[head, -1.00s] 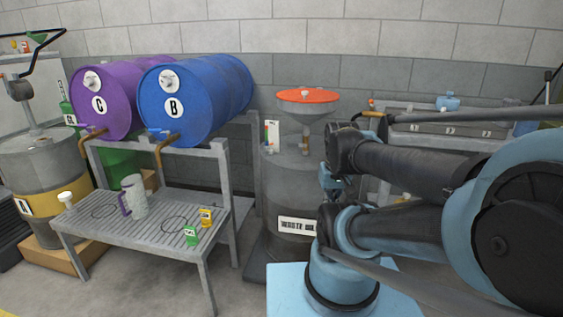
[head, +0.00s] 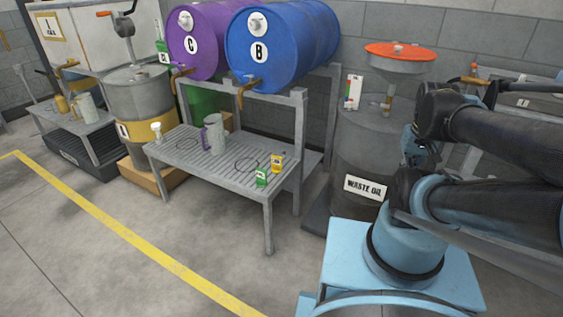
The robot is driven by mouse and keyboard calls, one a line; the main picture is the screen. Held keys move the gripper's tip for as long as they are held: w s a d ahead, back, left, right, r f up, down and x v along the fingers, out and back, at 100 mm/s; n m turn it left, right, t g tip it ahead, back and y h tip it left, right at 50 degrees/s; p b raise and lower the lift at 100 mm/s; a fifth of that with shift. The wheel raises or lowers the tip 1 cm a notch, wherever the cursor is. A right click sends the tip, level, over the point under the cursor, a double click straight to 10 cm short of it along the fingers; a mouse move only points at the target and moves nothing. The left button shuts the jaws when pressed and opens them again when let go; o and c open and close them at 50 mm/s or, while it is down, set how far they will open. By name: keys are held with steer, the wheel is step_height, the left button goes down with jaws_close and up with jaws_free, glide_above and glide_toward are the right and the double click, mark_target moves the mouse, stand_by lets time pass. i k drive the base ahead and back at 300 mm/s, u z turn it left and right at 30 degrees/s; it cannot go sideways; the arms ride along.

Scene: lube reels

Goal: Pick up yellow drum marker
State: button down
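A small yellow marker (head: 277,162) with a dark label stands upright on the slatted grey bench (head: 184,153), near its right end. A similar green marker (head: 261,176) stands just in front and to the left of it. My folded arm fills the right side of the head view, to the right of the bench and well apart from the yellow marker. No gripper fingers can be made out; the end of the arm is hidden behind my own links or out of frame. Nothing touches the yellow marker.
A waste oil drum (head: 368,160) stands to the right. The floor in front is clear.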

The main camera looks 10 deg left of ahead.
mark_target(276, 161)
steer(key=u, duration=1.35)
steer(key=k, duration=1.35)
steer(key=z, duration=0.65)
steer(key=i, duration=1)
steer(key=u, duration=0.05)
